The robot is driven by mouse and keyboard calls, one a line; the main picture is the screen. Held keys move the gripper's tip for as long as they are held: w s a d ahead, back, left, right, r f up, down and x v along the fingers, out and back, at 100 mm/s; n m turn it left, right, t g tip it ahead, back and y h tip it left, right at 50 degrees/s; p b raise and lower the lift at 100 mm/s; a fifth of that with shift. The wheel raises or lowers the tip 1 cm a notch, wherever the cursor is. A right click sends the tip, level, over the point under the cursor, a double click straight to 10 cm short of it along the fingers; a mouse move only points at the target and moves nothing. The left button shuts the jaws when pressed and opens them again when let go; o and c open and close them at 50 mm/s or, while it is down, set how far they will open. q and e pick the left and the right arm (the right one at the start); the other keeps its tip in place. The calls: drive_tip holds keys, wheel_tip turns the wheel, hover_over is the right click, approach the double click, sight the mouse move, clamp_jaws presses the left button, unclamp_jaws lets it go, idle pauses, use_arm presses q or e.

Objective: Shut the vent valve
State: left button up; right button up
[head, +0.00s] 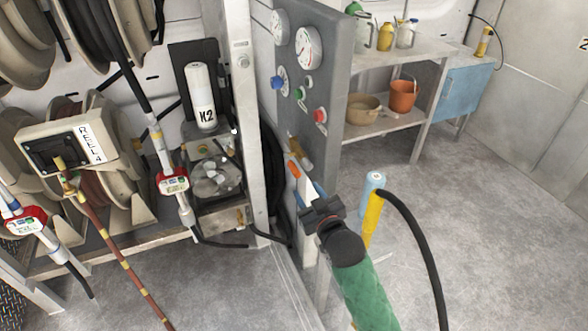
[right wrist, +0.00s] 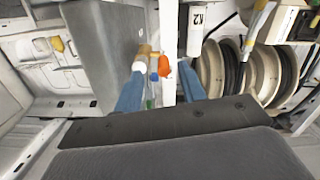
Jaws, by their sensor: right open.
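The grey gauge panel (head: 305,95) stands in the middle of the head view. Low on its edge are a brass-coloured fitting (head: 300,152) and an orange handle (head: 294,171), which looks like the vent valve's lever; no label is readable. In the right wrist view the orange handle (right wrist: 163,66) shows ahead, beside brass-coloured fittings (right wrist: 149,56). My right gripper (head: 307,192) is just below the handle in the head view. Its blue fingers are apart and appear empty in the right wrist view (right wrist: 162,90). The handle appears beyond the fingertips; contact cannot be told. My left gripper is out of view.
A white upright post (head: 245,120) stands left of the panel, with hose reels (head: 85,30) and the K2 canister (head: 202,98) beyond. A blue-topped yellow post (head: 372,205) with a black hose stands right of my right arm. The floor at right is clear.

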sight(289, 162)
drive_tip(key=shift+w+a+r+t+y, duration=0.2)
drive_tip(key=shift+w+a+r, duration=0.1)
drive_tip(key=shift+r, duration=0.15)
drive_tip(key=shift+w+a+r+t+y, duration=0.1)
drive_tip(key=shift+w+a+r+t, duration=0.15)
drive_tip(key=shift+r, duration=0.2)
drive_tip(key=p+x, duration=0.1)
drive_tip(key=x, duration=0.5)
drive_tip(key=shift+w, duration=0.2)
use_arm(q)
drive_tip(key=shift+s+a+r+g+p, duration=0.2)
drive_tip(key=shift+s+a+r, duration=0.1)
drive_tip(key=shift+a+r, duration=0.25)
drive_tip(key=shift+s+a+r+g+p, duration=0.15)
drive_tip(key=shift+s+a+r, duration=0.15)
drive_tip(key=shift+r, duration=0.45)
use_arm(e)
drive_tip(key=shift+w+a+f, duration=0.1)
drive_tip(key=shift+w+a, duration=0.05)
drive_tip(key=shift+w, duration=0.45)
drive_tip(key=shift+c, duration=0.4)
clamp_jaws()
